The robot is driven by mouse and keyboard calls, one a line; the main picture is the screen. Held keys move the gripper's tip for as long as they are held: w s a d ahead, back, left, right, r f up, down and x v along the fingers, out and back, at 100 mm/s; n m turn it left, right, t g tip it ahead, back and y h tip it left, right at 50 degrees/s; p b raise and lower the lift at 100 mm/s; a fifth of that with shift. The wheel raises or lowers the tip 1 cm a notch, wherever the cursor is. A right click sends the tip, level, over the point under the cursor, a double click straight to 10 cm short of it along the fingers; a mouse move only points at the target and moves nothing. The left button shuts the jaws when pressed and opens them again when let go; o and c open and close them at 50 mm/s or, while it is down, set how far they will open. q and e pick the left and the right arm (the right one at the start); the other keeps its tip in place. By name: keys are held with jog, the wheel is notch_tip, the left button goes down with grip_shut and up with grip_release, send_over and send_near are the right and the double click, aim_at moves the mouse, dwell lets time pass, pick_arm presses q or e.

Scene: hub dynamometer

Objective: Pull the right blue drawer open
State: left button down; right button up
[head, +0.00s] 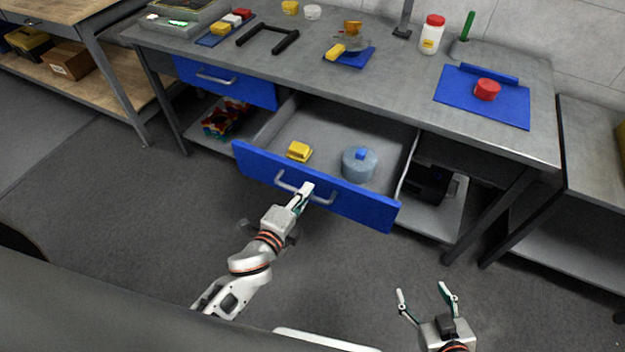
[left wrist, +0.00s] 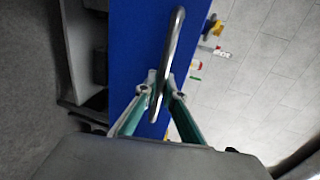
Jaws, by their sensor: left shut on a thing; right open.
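The right blue drawer (head: 358,204) stands pulled out from under the grey workbench, with its inside showing. A yellow block (head: 299,151) and a round grey-blue container with a blue knob (head: 359,164) lie in it. My left gripper (head: 304,194) is shut on the drawer's metal handle (head: 283,182). In the left wrist view the fingers (left wrist: 160,90) close around the handle bar (left wrist: 174,45) in front of the blue drawer face (left wrist: 134,50). My right gripper (head: 428,292) is open and empty, low at the right, apart from the drawer.
The left blue drawer (head: 225,82) is shut. The bench top (head: 300,70) holds a blue mat with a red lid (head: 487,89), a white jar (head: 432,36) and other items. A black device (head: 428,184) sits on the shelf below. The floor before the drawer is clear.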

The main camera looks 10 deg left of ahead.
pick_arm(q)
jog(key=shift+f+v, duration=0.2)
jog(key=shift+v, duration=0.8)
jog(key=c, duration=2.1)
grip_release()
jog(key=shift+c, duration=0.2)
jog(key=shift+s, duration=0.1)
jog(key=v, duration=1.2)
jog(key=s+a+f+n+g, duration=0.2)
jog(key=f+n, duration=0.3)
jog(key=n, duration=0.3)
jog(key=s+a+f+n+g, duration=0.2)
jog(key=f+n, duration=0.4)
jog(key=n, duration=0.2)
jog(key=shift+y, duration=0.4)
